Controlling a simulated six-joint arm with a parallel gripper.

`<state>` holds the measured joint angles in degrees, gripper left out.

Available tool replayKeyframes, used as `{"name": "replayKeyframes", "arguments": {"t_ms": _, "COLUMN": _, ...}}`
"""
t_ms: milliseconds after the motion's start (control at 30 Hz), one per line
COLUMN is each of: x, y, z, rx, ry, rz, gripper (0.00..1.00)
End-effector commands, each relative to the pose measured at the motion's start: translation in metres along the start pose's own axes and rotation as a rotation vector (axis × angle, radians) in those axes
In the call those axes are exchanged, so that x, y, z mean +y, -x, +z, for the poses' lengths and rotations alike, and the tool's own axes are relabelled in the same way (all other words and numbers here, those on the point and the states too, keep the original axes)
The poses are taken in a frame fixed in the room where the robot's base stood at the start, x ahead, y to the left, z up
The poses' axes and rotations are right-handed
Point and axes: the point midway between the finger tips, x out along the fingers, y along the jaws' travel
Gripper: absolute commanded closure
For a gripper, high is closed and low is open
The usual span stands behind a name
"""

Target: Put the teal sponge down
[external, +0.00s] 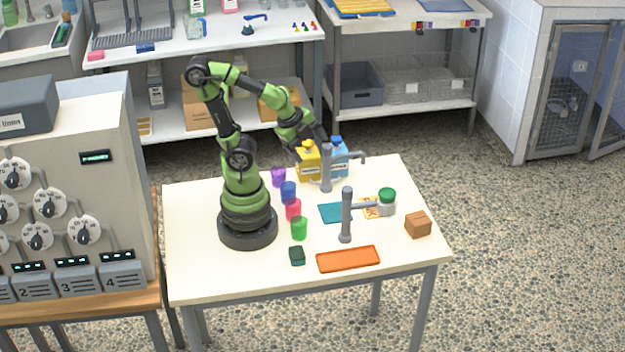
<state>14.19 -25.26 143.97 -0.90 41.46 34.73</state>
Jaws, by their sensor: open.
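A small dark teal sponge (297,256) lies on the white table near its front edge, below the green cup. My gripper (323,150) is far from it, up at the back of the table by the yellow and blue bottles and behind a grey tap. Its fingers are small and partly hidden there, and I see nothing held between them. The sponge rests apart from my gripper.
Purple, blue, pink and green cups (299,229) stand in a line beside my base. Two grey taps (346,218) rise mid-table. An orange tray (348,259), a teal cloth (329,212), a green-lidded jar (387,203) and a brown box (418,225) lie around them.

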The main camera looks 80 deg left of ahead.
Motion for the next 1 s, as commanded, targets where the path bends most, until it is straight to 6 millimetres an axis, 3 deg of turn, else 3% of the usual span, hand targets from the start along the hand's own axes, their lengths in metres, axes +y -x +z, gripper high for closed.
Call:
{"name": "replayKeyframes", "arguments": {"t_ms": 100, "x": -0.012, "y": 0.028, "z": 0.028, "rx": -0.009, "ry": 0.388, "rz": -0.132, "gripper": 0.19}}
{"name": "replayKeyframes", "arguments": {"t_ms": 300, "x": -0.015, "y": 0.05, "z": 0.051, "rx": -0.005, "ry": 0.722, "rz": -0.241, "gripper": 0.19}}
{"name": "replayKeyframes", "arguments": {"t_ms": 1000, "x": -0.015, "y": 0.051, "z": 0.052, "rx": -0.003, "ry": 0.757, "rz": -0.249, "gripper": 0.19}}
